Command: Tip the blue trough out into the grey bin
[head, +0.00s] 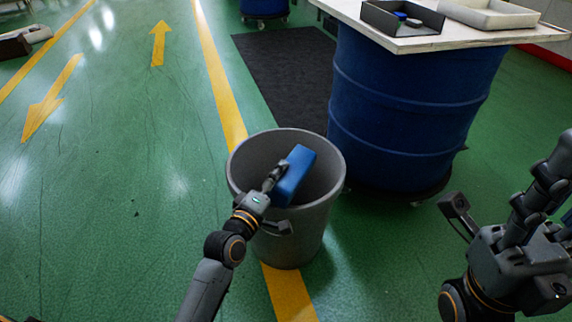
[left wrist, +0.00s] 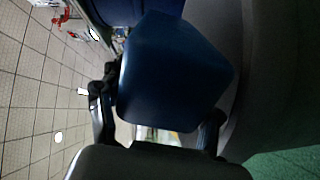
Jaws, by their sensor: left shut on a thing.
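The blue trough (head: 295,174) is over the mouth of the grey bin (head: 309,226), tilted on its side. My left gripper (head: 274,178) is shut on the trough's near side, at the bin's opening. In the left wrist view the trough (left wrist: 172,72) fills the middle, between the two fingers of my left gripper (left wrist: 158,128). The trough's inside is turned away, so I cannot tell whether it holds anything. The bin's bottom is hidden. My right arm shows at the right edge of the head view; its fingertips cannot be made out.
A large blue drum (head: 410,105) stands just behind and right of the bin, bearing a white tabletop (head: 385,30). On it are a dark tray (head: 400,20) with small items and a pale tray (head: 488,14). A black mat (head: 285,75) lies behind. Green floor to the left is clear.

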